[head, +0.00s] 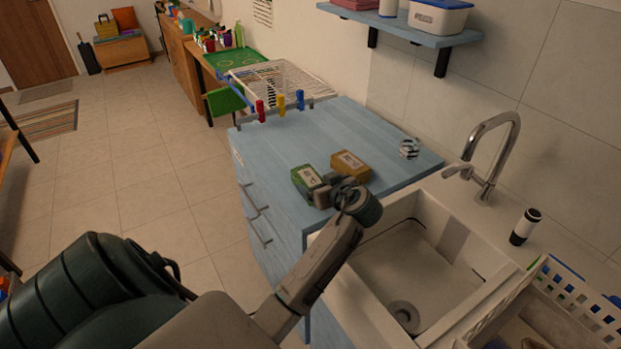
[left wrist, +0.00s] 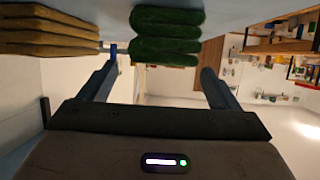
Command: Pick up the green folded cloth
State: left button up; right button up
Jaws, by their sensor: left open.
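The green folded cloth (head: 302,181) lies on the blue countertop (head: 330,124), near its front edge, to the left of a mustard folded cloth (head: 351,165). My left gripper (head: 326,190) is right at the near side of the green cloth and hides part of it. In the left wrist view, which looks upside down, the green cloth (left wrist: 166,36) shows as stacked layers just beyond and between the open fingertips (left wrist: 160,68). Nothing is held between the fingers. The mustard cloth (left wrist: 48,30) is outside the fingers, to the left. My right gripper is in neither view.
A white sink (head: 415,265) with a metal faucet (head: 495,150) is right of the counter. A striped roll-like item (head: 409,148) stands at the counter's back. A wire rack (head: 275,82) and coloured clothespins (head: 281,105) are at the far end. Counter between is clear.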

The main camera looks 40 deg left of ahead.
aim_at(311, 179)
pick_arm(q)
jog(key=p+x, duration=0.1)
jog(key=x, duration=0.2)
jog(key=shift+a, duration=0.5)
jog(key=shift+a+f, duration=0.15)
jog(key=shift+c, duration=0.8)
jog(key=c, duration=1)
jog(key=shift+o, duration=0.2)
